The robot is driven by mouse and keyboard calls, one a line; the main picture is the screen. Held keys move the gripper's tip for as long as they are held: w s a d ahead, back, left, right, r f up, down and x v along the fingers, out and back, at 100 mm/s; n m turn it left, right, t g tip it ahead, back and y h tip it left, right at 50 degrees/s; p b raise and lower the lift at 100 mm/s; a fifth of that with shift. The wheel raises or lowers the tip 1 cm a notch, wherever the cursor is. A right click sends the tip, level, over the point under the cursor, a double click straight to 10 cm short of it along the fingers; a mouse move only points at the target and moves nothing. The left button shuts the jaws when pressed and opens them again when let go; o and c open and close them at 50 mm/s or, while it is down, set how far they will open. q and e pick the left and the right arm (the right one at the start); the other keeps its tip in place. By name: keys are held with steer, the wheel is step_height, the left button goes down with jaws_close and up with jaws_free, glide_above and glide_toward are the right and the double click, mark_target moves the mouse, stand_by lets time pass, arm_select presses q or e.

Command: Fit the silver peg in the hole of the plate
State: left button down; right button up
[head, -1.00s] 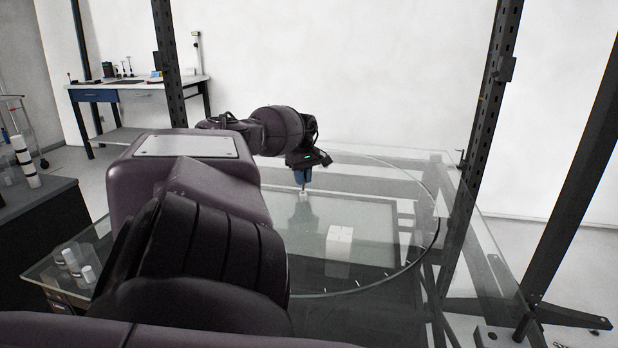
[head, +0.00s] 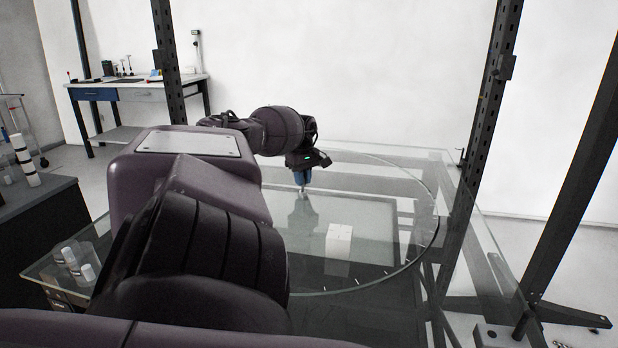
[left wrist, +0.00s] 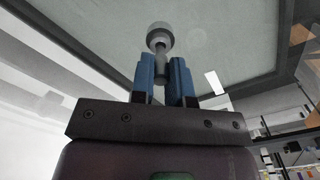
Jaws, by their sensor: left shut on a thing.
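My left gripper (head: 302,181) has blue fingers and points down over the glass turntable (head: 372,286). It is shut on the silver peg (head: 302,188), whose lower end sticks out below the fingertips. In the left wrist view the peg (left wrist: 160,40) shows a round, wider head beyond the blue fingers (left wrist: 166,80), and its shaft sits between them. A white block (head: 339,235) stands on the glass, to the right of and nearer than the gripper. I cannot make out the plate's hole. My right gripper is not in view.
White cylinders (head: 72,262) stand on the glass at the lower left. Dark metal posts (head: 487,110) rise at the right. A workbench (head: 140,84) is far back. The glass around the white block is largely clear.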

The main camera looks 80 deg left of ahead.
arm_select(q)
steer(key=shift+f+b, duration=0.4)
steer(key=shift+f, duration=0.85)
steer(key=c, duration=1)
jaws_free()
step_height(320, 180, up, 5)
steer(key=shift+f+p, duration=0.2)
steer(key=shift+p, duration=0.55)
step_height(320, 180, up, 5)
steer(key=shift+r+p, duration=0.1)
steer(key=shift+p, duration=0.7)
steer(key=shift+r, duration=0.5)
